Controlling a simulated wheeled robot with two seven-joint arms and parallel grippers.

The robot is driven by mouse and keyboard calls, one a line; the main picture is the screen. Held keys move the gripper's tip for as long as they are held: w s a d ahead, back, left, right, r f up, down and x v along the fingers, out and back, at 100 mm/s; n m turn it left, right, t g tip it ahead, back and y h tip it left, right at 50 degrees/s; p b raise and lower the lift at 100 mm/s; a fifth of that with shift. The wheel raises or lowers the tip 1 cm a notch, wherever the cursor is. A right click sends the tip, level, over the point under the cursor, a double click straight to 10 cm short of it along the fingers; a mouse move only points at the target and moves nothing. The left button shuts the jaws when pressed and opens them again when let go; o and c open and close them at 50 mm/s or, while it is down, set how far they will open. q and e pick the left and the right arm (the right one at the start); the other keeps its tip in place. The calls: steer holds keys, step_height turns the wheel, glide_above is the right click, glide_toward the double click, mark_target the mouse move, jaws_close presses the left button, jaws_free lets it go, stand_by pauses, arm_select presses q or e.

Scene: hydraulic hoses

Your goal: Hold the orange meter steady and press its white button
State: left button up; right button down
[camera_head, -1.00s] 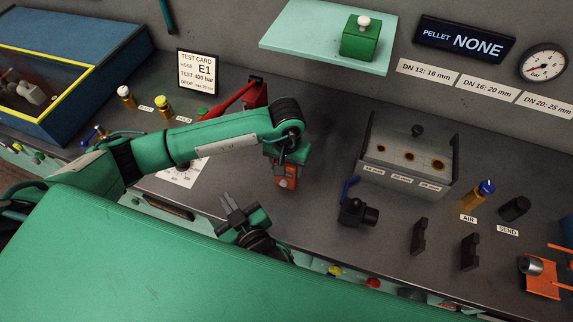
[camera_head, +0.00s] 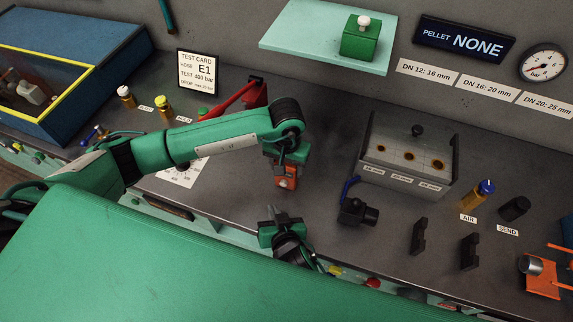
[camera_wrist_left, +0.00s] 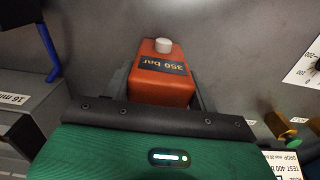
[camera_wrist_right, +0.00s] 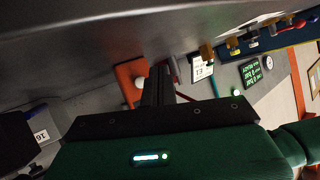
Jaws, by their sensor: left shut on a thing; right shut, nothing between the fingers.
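The orange meter (camera_head: 287,183) is below the left wrist in the head view, in my left gripper (camera_head: 287,172). In the left wrist view the meter (camera_wrist_left: 158,82) sits between the two fingers, its "350 bar" label upside down. Its round white button (camera_wrist_left: 163,45) is on the end away from the palm and uncovered. My right gripper (camera_head: 272,211) is shut and empty, a short way in front of the meter. In the right wrist view its fingers (camera_wrist_right: 160,85) overlap the sight line to the meter (camera_wrist_right: 127,73); a pale button (camera_wrist_right: 139,82) shows beside them.
A black fitting with a blue lever (camera_head: 352,211) stands right of the meter. A grey box with holes (camera_head: 405,170) is behind it. Black holders (camera_head: 418,236) stand farther right. A red-handled tool (camera_head: 240,97) is behind my left arm. The bench between the grippers is clear.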

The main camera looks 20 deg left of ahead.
steer(key=shift+w+d, duration=0.1)
steer(key=shift+w, duration=2.85)
steer(key=shift+w, duration=0.4)
steer(key=shift+s, duration=3.45)
